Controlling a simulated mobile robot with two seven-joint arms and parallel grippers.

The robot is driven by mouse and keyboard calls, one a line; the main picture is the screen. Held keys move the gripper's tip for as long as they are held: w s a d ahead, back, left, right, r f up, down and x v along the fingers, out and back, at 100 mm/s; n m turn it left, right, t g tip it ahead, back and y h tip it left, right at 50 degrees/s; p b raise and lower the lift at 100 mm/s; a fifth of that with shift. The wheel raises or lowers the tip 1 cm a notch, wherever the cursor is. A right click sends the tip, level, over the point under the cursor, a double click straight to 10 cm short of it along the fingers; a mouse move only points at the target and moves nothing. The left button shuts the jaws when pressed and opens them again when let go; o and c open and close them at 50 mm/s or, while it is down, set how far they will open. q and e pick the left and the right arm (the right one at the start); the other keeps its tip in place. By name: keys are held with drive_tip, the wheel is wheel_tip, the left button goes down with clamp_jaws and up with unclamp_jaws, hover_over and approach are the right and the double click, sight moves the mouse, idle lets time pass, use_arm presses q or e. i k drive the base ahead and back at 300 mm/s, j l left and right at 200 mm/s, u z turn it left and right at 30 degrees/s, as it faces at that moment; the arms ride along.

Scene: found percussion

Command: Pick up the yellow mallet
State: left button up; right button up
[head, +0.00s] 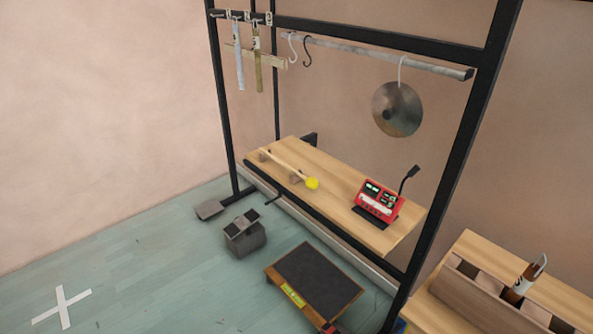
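The yellow mallet (312,183) lies on the wooden shelf (336,195) of the black frame. Its round yellow head points to the right and front, and its pale wooden handle runs back to the left. The handle rests on small brown blocks, one near its far end and one near the head. Neither of my grippers shows in the head view.
A red device (379,200) with a black gooseneck stands right of the mallet. A metal cymbal (397,109) hangs above from the rail. A dark-topped board (313,280) and a grey block (244,236) are on the floor in front. A wooden rack (470,290) stands at right.

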sight(313, 183)
drive_tip(key=i+j+z, duration=0.15)
drive_tip(key=i+j, duration=0.2)
drive_tip(key=i+j+z, duration=0.1)
drive_tip(key=i+j, duration=0.25)
drive_tip(key=j, duration=0.2)
drive_tip(key=i+j+z, duration=0.15)
drive_tip(key=i+j, duration=0.2)
drive_tip(key=j, duration=0.1)
